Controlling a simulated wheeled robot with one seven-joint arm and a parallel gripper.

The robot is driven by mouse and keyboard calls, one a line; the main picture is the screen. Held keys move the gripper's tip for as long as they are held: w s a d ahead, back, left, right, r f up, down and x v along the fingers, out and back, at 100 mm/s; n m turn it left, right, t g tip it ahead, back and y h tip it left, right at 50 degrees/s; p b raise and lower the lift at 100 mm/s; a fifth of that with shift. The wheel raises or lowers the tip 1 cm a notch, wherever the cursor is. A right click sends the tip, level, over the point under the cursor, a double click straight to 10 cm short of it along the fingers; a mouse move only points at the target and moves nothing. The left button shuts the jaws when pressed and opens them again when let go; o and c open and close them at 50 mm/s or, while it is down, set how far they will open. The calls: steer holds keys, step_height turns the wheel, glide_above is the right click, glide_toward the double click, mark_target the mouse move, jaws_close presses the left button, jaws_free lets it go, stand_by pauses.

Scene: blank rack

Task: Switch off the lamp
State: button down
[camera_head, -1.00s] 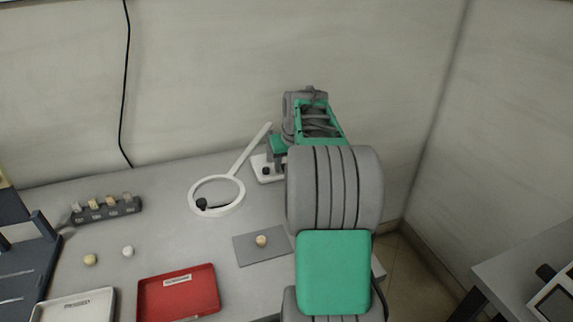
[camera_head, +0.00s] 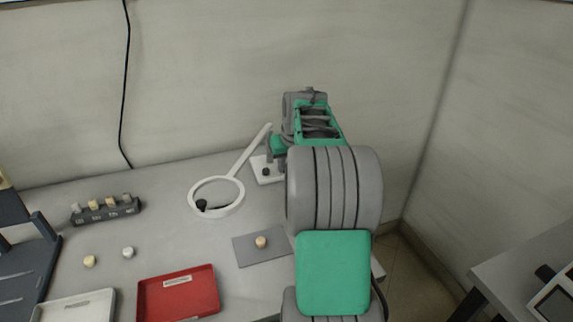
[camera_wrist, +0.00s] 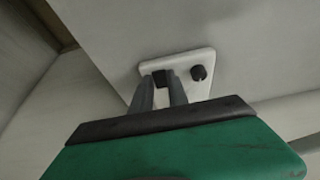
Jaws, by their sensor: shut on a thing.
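The white lamp has a ring head (camera_head: 239,193), a slanted arm and a flat white base (camera_head: 277,178) at the back of the table. In the wrist view, the base (camera_wrist: 207,59) carries a round black knob (camera_wrist: 198,72) and a dark block-shaped part (camera_wrist: 163,78). My gripper (camera_wrist: 164,86) points at the base, with its two grey fingers on either side of the dark block, shut on it. The round knob is to the right of the fingers, apart from them. In the head view, my arm hides part of the base. I cannot tell whether the lamp is lit.
A dark round thing (camera_head: 201,204) shows inside the lamp ring. A grey mat (camera_head: 250,255) with a small ball, a red tray (camera_head: 150,292), a white tray (camera_head: 98,303) and a small rack (camera_head: 92,216) are to the left. The wall is close behind.

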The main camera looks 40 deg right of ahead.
steer(key=r+g+p, duration=0.1)
steer(key=p, duration=0.4)
steer(key=shift+w+r, duration=0.15)
steer(key=shift+w, duration=0.05)
steer(key=p, duration=0.1)
steer(key=g+p, duration=0.1)
steer(key=p, duration=0.1)
steer(key=shift+w+d+f+y, duration=0.1)
steer(key=shift+w+f+y, duration=0.05)
steer(key=shift+f+y, duration=0.2)
steer(key=shift+f, duration=0.15)
steer(key=c, duration=1.3)
jaws_free()
